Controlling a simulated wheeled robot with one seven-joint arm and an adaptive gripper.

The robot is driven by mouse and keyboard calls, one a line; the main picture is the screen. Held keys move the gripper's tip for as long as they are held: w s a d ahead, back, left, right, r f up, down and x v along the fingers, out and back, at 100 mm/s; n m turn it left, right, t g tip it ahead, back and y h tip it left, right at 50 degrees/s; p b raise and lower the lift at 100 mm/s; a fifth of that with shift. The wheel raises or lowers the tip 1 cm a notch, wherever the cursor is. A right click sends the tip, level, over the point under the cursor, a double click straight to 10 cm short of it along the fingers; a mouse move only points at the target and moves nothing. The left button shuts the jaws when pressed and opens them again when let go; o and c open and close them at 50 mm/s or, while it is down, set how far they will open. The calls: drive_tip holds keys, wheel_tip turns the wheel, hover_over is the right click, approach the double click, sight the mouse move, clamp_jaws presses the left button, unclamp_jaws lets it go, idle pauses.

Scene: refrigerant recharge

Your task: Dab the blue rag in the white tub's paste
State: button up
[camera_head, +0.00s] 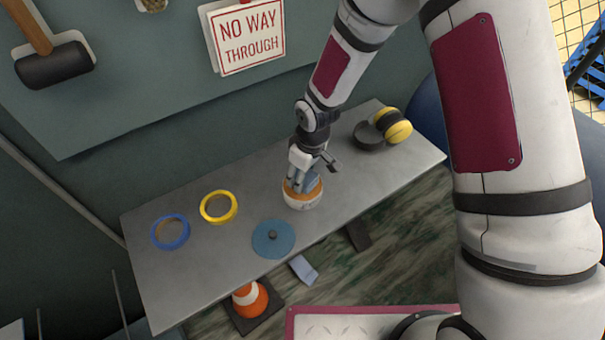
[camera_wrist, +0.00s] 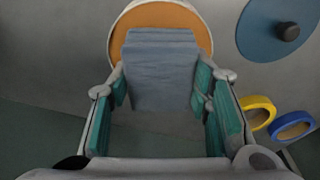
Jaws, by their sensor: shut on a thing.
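The white tub (camera_head: 301,203) stands on the grey bench, with orange-brown paste (camera_head: 314,190) showing at its open top. In the wrist view the tub's paste (camera_wrist: 126,40) lies just beyond my fingers. My gripper (camera_head: 303,178) is over the tub, pointing down. It is shut on the blue rag (camera_wrist: 160,65), which spans between the green-padded fingers (camera_wrist: 160,92). The rag's far end overlaps the paste in the wrist view. I cannot tell whether it touches the paste.
On the bench (camera_head: 165,285) are a blue disc with a knob (camera_head: 272,240), yellow tape (camera_head: 219,207), blue tape (camera_head: 170,231) and yellow earmuffs (camera_head: 394,126). A traffic cone (camera_head: 250,299) stands below the front edge. A sign (camera_head: 247,38) hangs behind.

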drive_tip(key=shift+f+b, duration=0.3)
drive_tip(key=shift+f, duration=0.3)
idle(1.5)
drive_tip(key=shift+r+p, duration=1.45)
drive_tip(key=shift+r, duration=2.1)
